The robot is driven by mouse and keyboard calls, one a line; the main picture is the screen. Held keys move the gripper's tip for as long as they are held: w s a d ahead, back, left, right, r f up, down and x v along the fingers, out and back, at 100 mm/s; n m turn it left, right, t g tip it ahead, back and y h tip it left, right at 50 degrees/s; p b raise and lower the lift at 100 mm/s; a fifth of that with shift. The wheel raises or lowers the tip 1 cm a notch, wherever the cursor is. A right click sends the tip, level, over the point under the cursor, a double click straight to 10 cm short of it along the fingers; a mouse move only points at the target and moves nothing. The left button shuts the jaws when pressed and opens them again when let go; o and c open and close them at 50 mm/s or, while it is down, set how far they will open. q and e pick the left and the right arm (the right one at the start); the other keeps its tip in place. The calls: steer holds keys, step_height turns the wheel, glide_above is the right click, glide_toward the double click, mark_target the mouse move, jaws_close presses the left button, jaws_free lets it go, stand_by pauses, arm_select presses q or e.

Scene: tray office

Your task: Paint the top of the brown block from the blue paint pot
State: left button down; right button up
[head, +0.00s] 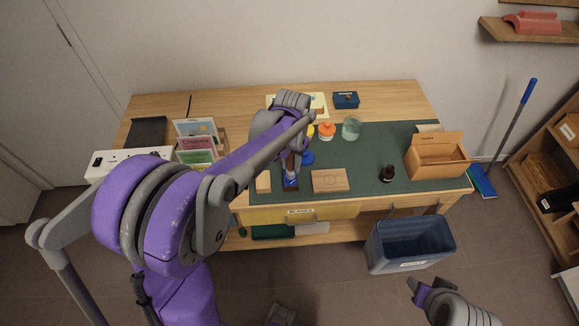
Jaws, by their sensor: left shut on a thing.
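My left arm reaches over the green mat, and its gripper (296,149) is shut on a paintbrush (291,166), which points down. The brush's lower end is blue and is at the dark brown block (291,188), over its top; I cannot tell whether it touches. Blue shows there, but I cannot separate bristles from paint on the block. The blue paint pot (308,157) stands just behind and right of the brush, partly hidden by my arm. My right gripper (425,291) is low at the bottom right, away from the table; its jaw state is unclear.
A pale wooden block (330,181) lies right of the brown block, another (263,182) left. Yellow (310,131) and orange (326,131) pots and a glass jar (352,128) stand behind. A dark bottle (387,173) and cardboard box (435,160) are right. A bin (410,243) stands in front.

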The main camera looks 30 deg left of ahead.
arm_select(q)
steer(key=shift+r+p, duration=0.45)
steer(key=shift+r, duration=0.7)
